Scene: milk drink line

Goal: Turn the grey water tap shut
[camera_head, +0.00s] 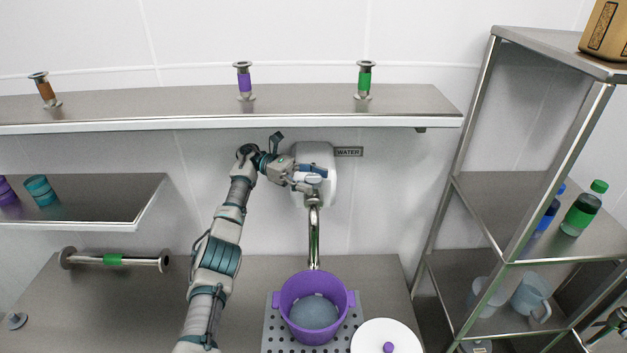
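The water tap sits on a white round wall mount (326,157) beside a WATER label (348,152). Its grey spout (314,203) points down over a purple pot (317,333); I cannot tell whether the shiny column below it is pipe or running water. Grey-blue contents (313,312) show in the pot. My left gripper (312,178) is at the front of the tap, over its blue and grey handle area. The gripper hides most of the handle, and its finger gap is too small to read. A small part of what seems my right gripper (616,320) shows at the lower right edge.
The pot stands on a perforated plate (273,335), with a white lid (386,341) beside it. A shelf (200,107) runs above the tap. A metal rack (480,220) with bottles and jugs stands right. A green-banded roller (113,259) lies left on the counter.

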